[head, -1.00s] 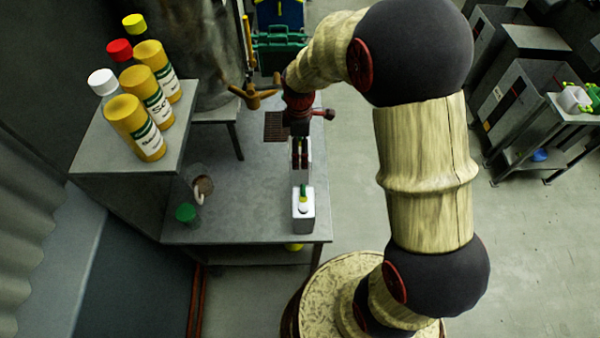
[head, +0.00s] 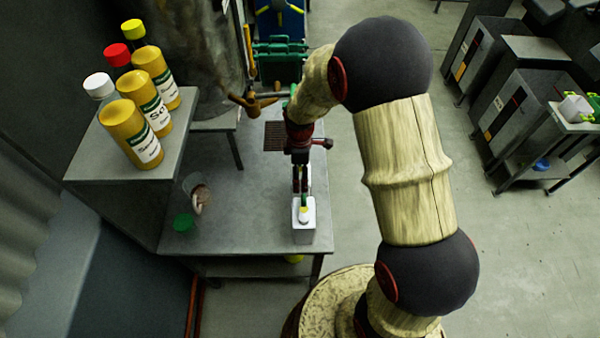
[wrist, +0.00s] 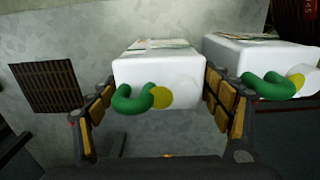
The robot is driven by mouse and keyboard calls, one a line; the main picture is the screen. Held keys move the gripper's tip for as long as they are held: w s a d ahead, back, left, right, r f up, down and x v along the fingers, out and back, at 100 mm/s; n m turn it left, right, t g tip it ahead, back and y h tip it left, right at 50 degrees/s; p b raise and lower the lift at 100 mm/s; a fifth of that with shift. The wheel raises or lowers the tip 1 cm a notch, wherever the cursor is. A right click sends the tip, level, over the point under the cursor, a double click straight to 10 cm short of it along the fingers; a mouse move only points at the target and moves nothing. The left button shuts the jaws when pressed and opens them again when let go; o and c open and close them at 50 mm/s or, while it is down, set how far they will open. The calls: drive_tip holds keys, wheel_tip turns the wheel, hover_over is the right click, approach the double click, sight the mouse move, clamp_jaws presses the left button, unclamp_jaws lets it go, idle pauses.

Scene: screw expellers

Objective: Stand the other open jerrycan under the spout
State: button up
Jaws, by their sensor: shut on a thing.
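My gripper (head: 301,180) points down over the bench and is shut on a white jerrycan (wrist: 158,80) with a green handle. A yellow round patch shows at its top, beside the handle. The fingers press its left and right sides in the wrist view; in the head view the gripper mostly hides it. A second white jerrycan (head: 304,232) with a green handle stands just nearer the front edge. It also shows at the right of the wrist view (wrist: 262,55), with a pale round top part. I cannot clearly make out the spout.
The bench (head: 240,205) carries a dark grate (head: 276,136) beyond the gripper. A brass handle (head: 252,102) sits near a large grey cylinder (head: 205,50). A clear vessel (head: 195,187) and green cap (head: 182,222) lie left; bottles (head: 137,133) stand on a raised shelf.

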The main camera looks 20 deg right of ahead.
drive_tip(key=o, duration=2.1)
drive_tip(key=shift+f, duration=0.1)
drive_tip(key=s+r+m+t+p, duration=0.1)
drive_tip(key=s+r+m, duration=0.25)
drive_tip(key=r, duration=0.95)
drive_tip(key=s+r+m+t+p, duration=0.15)
drive_tip(key=s+r, duration=0.25)
drive_tip(key=r, duration=1)
drive_tip(key=shift+s+r+m+t, duration=0.5)
drive_tip(key=shift+s+r+m, duration=0.95)
drive_tip(key=shift+s, duration=0.95)
drive_tip(key=shift+s+r+m+t, duration=0.55)
drive_tip(key=shift+s+r+m, duration=0.9)
drive_tip(key=shift+s, duration=1)
drive_tip(key=shift+s+r+m+t, duration=0.5)
drive_tip(key=shift+s+r+m, duration=0.55)
drive_tip(key=shift+s+m, duration=1.05)
drive_tip(key=shift+s+n, duration=0.3)
drive_tip(key=shift+s, duration=0.05)
